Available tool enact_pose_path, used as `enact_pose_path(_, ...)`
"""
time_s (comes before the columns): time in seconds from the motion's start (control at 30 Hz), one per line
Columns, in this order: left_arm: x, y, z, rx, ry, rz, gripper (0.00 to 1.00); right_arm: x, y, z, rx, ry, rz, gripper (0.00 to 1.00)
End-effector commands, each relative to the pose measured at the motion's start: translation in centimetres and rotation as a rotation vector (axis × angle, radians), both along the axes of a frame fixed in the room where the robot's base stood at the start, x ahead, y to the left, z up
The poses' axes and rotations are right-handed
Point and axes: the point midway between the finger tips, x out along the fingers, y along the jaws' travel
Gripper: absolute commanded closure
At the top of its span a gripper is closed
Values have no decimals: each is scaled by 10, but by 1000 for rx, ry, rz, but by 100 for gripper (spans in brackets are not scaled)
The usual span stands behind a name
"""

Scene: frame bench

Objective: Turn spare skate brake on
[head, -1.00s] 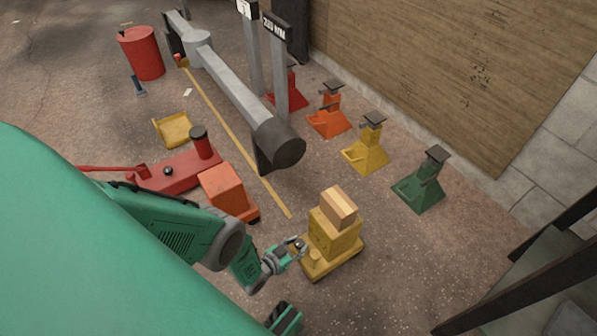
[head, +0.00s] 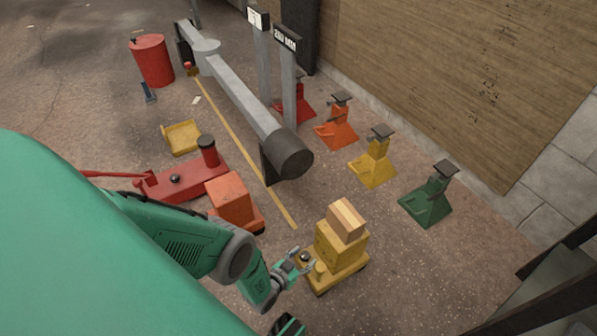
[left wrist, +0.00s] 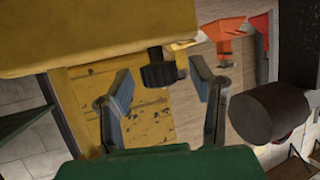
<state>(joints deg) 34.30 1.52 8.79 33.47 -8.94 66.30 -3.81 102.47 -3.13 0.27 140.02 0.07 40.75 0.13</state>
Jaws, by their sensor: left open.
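A yellow skate (head: 341,274) stands on the floor with a wooden block (head: 346,221) on top. A small dark knob (head: 305,257) is at its near-left end, beside a short yellow post (head: 318,270). My left gripper (head: 300,262) is open, with its fingers around the knob's end of the skate. In the left wrist view, the dark ribbed knob (left wrist: 158,72) hangs between the two spread fingers of my left gripper (left wrist: 163,88), apart from both. A yellow surface (left wrist: 90,45) fills the upper left there. My right gripper is not in view.
An orange skate (head: 232,200) and red jack (head: 180,182) stand to the left. A grey beam with a dark round end (head: 292,157) lies beyond. Red, orange (head: 337,128), yellow (head: 373,165) and green (head: 428,203) stands line the wall. Floor right of the yellow skate is clear.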

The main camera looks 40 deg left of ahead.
Motion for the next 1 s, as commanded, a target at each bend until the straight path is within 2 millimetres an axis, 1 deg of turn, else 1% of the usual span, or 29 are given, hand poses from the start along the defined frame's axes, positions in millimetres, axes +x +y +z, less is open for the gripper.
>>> enact_pose_path(0.13, -7, 0, 2, 0, 2, 0, 51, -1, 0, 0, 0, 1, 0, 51)
enact_pose_path(0.33, -28, 1, 12, -1, 3, 0, 51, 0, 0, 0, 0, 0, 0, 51)
enact_pose_path(0.6, -77, 3, 30, 1, 6, 0, 51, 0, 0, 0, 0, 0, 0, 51)
enact_pose_path(0.7, -92, 3, 37, 1, 5, 0, 51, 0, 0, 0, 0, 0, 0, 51)
enact_pose_path(0.83, -104, 4, 42, 1, 2, 1, 51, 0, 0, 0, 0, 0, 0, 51)
enact_pose_path(1.0, -110, 4, 45, 1, 1, 1, 51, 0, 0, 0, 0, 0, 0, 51)
